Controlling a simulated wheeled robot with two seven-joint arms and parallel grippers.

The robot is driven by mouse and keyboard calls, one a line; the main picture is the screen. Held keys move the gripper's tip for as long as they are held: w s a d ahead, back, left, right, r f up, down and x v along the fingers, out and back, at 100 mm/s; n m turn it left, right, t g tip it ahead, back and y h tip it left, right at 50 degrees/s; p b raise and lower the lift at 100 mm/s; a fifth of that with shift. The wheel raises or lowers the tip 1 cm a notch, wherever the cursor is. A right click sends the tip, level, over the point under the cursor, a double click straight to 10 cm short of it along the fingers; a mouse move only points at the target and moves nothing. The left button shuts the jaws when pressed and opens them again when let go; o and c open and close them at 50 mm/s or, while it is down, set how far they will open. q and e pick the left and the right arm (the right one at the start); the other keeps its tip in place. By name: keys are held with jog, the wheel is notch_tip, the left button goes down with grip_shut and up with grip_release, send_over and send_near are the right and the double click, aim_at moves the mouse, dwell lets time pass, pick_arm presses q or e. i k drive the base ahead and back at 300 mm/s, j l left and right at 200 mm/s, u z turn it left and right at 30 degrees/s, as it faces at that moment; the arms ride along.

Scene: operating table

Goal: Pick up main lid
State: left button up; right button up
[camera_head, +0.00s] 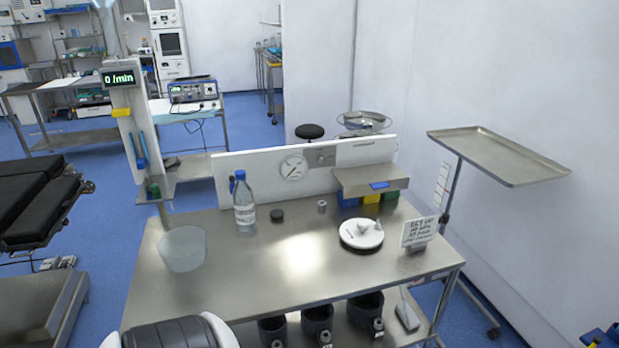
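A round white lid (361,233) with a dark rim and small raised pieces on top lies on the right half of the steel table (300,268). A translucent, frosted round vessel (183,249) stands open at the table's left. Neither of my grippers can be made out in this view, and nothing touches the lid. A black and white rounded part (170,334) shows at the bottom left edge. A dark part with coloured bits (600,338) is cut off at the bottom right corner; I cannot tell what it is.
A blue-capped bottle (244,203), a small black cap (277,215) and a small metal piece (322,206) stand toward the back. A white sign (418,232) stands close right of the lid. A raised shelf (369,180) is behind it. The front middle of the table is clear.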

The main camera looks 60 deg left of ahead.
aim_at(362, 233)
jog(key=i+j+u, duration=0.1)
jog(key=u, duration=1.35)
